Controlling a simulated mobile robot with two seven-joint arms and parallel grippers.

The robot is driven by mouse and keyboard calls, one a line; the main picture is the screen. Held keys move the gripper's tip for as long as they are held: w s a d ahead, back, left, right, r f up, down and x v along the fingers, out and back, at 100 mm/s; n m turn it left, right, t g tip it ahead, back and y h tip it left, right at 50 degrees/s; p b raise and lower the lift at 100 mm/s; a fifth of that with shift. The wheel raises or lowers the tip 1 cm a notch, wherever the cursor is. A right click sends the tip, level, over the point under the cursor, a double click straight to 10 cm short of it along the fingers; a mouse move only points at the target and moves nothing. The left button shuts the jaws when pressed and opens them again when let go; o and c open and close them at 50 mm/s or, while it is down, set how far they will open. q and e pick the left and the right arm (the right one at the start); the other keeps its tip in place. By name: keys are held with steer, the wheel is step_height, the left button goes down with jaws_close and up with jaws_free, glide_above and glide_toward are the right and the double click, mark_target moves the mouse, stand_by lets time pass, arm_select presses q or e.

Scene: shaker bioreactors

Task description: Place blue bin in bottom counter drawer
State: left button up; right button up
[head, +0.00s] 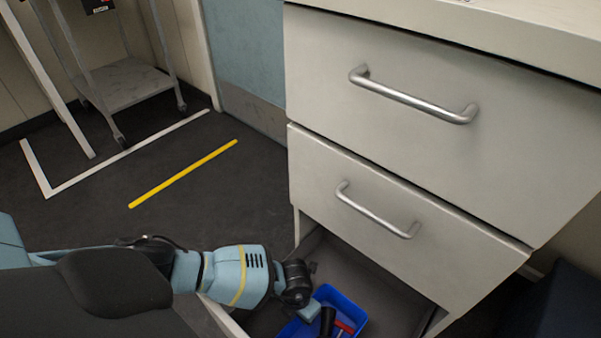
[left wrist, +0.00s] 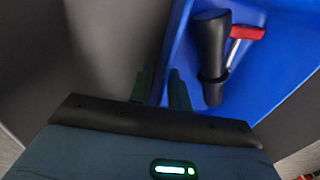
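The blue bin (head: 335,298) is inside the open bottom counter drawer (head: 370,272), at the lower edge of the head view. It holds a black-handled tool and a red-headed item, and it also fills the right of the left wrist view (left wrist: 275,75). My left gripper (head: 312,311) reaches down into the drawer at the bin's left side. In the left wrist view its two fingers (left wrist: 159,90) stand close together, one on each side of the bin's wall. Whether they press on the wall is not clear. My right gripper is not in view.
Two shut drawers, the upper (head: 440,75) and the middle (head: 400,190), with metal bar handles, sit above the open one. A wheeled cart (head: 125,85) stands at the back left. The floor with its yellow line (head: 185,173) is clear.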

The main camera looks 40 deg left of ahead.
arm_select(q)
steer(key=shift+o, duration=0.4)
